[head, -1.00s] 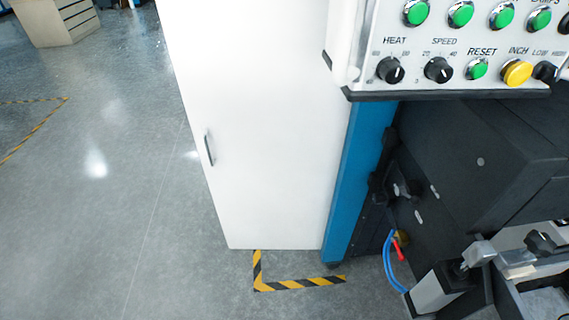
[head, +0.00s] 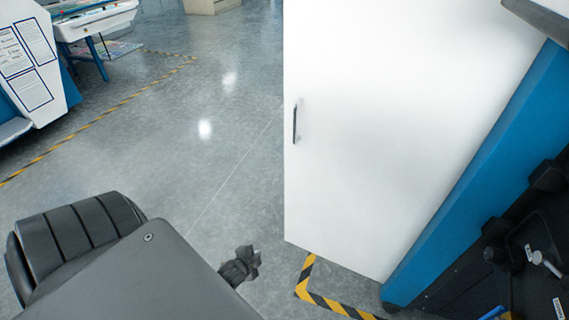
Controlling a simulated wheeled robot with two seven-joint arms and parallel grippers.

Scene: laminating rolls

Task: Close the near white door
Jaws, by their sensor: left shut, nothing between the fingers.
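The near white door (head: 375,130) fills the right of the middle in the head view. It is a tall flat panel with a slim grey handle (head: 295,122) near its left edge. Its right edge meets a blue frame post (head: 480,170). My left gripper (head: 254,262) is small and dark at the bottom, left of the door's lower corner, over the floor. It is shut and empty, and looks apart from the door. My right gripper is not in view.
Yellow-and-black tape (head: 330,302) marks the floor below the door. Dark machine parts (head: 530,240) stand at the lower right. A white and blue machine (head: 30,75) stands at the far left. The grey floor (head: 190,170) left of the door is clear.

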